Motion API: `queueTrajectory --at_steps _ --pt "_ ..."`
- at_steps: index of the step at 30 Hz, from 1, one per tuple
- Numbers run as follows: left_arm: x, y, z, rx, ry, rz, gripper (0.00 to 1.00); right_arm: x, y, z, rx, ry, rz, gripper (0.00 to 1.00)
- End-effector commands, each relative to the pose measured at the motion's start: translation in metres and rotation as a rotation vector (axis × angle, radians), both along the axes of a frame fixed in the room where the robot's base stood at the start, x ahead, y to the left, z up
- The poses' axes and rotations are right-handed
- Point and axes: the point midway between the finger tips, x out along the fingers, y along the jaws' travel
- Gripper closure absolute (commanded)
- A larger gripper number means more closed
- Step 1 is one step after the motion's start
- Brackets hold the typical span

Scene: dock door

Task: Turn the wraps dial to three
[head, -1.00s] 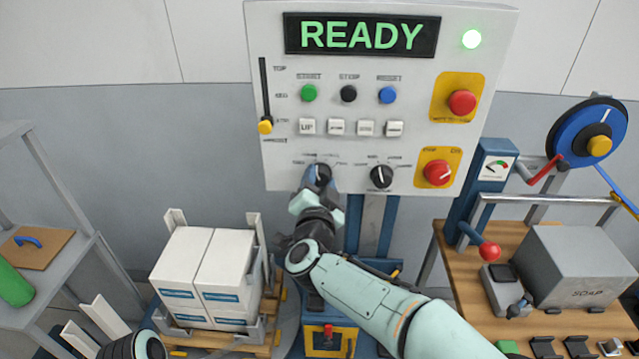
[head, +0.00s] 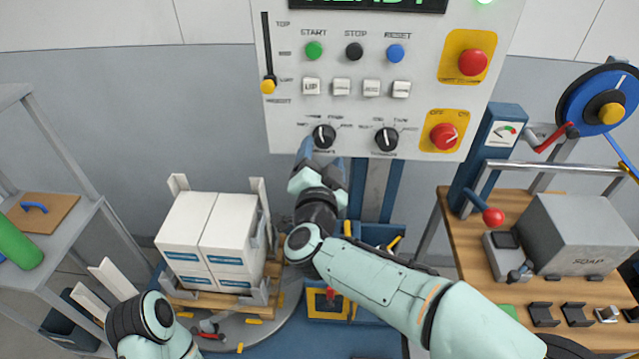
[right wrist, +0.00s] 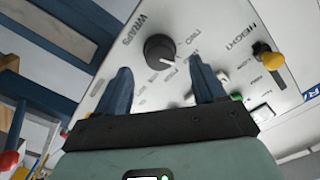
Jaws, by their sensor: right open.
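The wraps dial (head: 324,136) is the left of two black knobs low on the white panel. In the right wrist view the dial (right wrist: 159,50) has the word WRAPS beside it. Its white mark points roughly toward the panel's top; the word it points at is too small to read surely. My right gripper (head: 321,158) is just below the dial. In the right wrist view its blue fingers (right wrist: 163,82) are spread with nothing between them, and the dial is beyond their tips. My left arm shows at lower left, its gripper out of view.
A second dial (head: 387,139) and a red rotary switch (head: 443,136) are to the right. Buttons and a yellow-knobbed slider (head: 268,86) are above. A loaded pallet (head: 215,300) stands below left, a wooden bench (head: 470,240) at right.

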Motion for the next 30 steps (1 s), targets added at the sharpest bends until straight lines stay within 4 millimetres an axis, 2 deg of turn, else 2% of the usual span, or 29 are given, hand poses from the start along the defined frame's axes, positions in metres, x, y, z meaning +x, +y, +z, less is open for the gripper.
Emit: queueTrajectory --at_steps 1,6,12,18,30 --pt "-0.001 0.000 -0.003 0.000 0.001 0.000 1.00 -0.013 0.000 -0.001 0.003 0.000 0.003 0.30" --pt "-0.002 0.000 -0.007 0.000 0.003 0.000 1.00 -0.051 0.003 -0.001 0.003 0.001 0.003 0.30" --pt "-0.003 0.000 -0.010 0.000 0.003 0.000 1.00 -0.079 0.004 0.000 0.001 0.001 0.001 0.30" --pt "-0.003 0.000 -0.010 0.000 0.003 0.000 1.00 -0.088 0.005 0.000 0.000 0.000 0.000 0.30" --pt "-0.003 0.000 -0.010 0.000 0.003 0.000 1.00 -0.088 0.005 0.000 0.000 0.001 -0.001 0.30"
